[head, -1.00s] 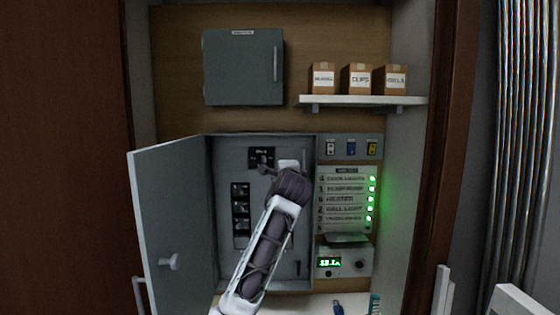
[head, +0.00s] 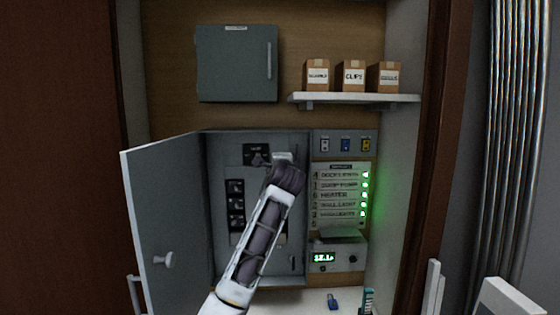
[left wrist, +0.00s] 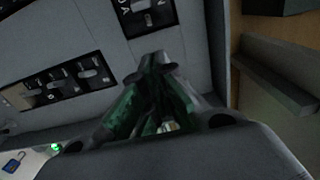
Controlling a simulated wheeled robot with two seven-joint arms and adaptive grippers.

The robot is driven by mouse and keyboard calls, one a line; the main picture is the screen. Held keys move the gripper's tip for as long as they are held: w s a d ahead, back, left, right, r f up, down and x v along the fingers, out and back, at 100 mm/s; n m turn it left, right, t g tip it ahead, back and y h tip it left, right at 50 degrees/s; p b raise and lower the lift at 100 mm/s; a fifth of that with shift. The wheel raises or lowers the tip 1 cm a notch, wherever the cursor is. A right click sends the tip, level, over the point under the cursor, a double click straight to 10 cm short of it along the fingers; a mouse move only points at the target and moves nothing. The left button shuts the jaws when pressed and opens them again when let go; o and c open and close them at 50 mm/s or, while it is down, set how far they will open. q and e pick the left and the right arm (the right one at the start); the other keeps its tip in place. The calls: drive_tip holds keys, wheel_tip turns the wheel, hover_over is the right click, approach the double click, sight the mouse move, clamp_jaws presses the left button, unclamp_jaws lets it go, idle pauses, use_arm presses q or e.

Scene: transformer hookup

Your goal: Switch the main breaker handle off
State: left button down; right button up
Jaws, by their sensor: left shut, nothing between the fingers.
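The main breaker (head: 256,149) is a black plate at the top of the open grey panel (head: 219,150). In the left wrist view, a black breaker plate with a grey handle (left wrist: 141,6) shows at the top, just beyond the fingertips. My left gripper (left wrist: 158,62) is shut and empty, its dark green-tinted fingers pointing at that plate. In the head view my left arm reaches up from below, and its wrist hides most of the gripper and part of the plate. I cannot tell whether the fingers touch the handle, or its exact position. My right gripper is not in view.
Smaller breakers (head: 236,204) sit in a column below. The panel door (head: 170,225) stands open at left. Right of the panel are a list with lit green lamps (head: 340,195) and a meter (head: 337,257). A shelf (head: 355,98) with boxes is above right.

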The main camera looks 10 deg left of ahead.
use_arm(q)
drive_tip(key=w+a+p, duration=0.3)
drive_tip(key=w+a, duration=0.1)
drive_tip(key=a, duration=0.1)
drive_tip(key=shift+w+a+p, duration=0.15)
drive_tip(key=shift+w+p, duration=0.1)
drive_tip(key=shift+p, duration=0.1)
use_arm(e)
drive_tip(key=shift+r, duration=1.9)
use_arm(q)
drive_tip(key=shift+a, duration=0.15)
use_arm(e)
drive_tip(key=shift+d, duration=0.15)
